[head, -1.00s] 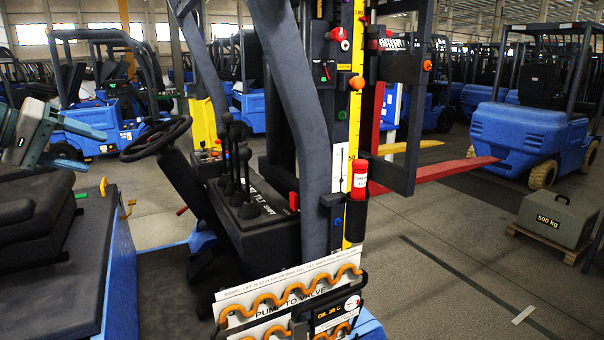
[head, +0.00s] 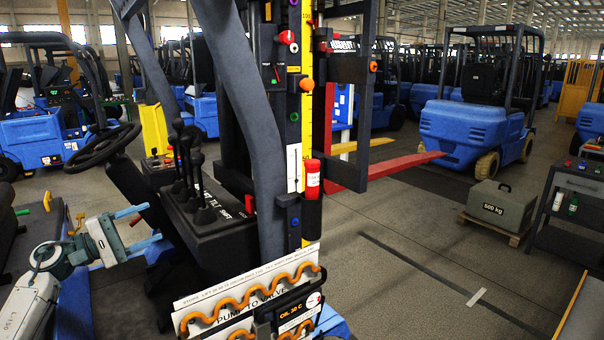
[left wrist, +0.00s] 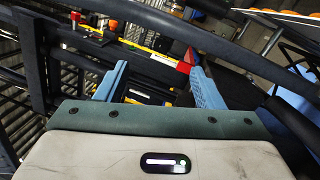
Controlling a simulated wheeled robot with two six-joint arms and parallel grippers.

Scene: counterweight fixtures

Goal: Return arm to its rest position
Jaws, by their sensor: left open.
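My left gripper (head: 152,225) is at the lower left of the head view, with its pale arm reaching in from the left. Its two light blue fingers are apart with nothing between them. It is left of the lever console (head: 205,210) and below the steering wheel (head: 103,145). In the left wrist view the gripper (left wrist: 158,68) also shows open, with mast and yellow parts behind the gap. I cannot tell whether the fingers touch anything. My right arm and gripper are not in view.
The dark mast post (head: 245,110) and hose sheet (head: 250,295) stand right of the gripper. A red bottle (head: 312,180) sits in a mast holder. A 500 kg weight (head: 500,207) rests on a pallet beside a dark cart (head: 575,205). Open floor lies between.

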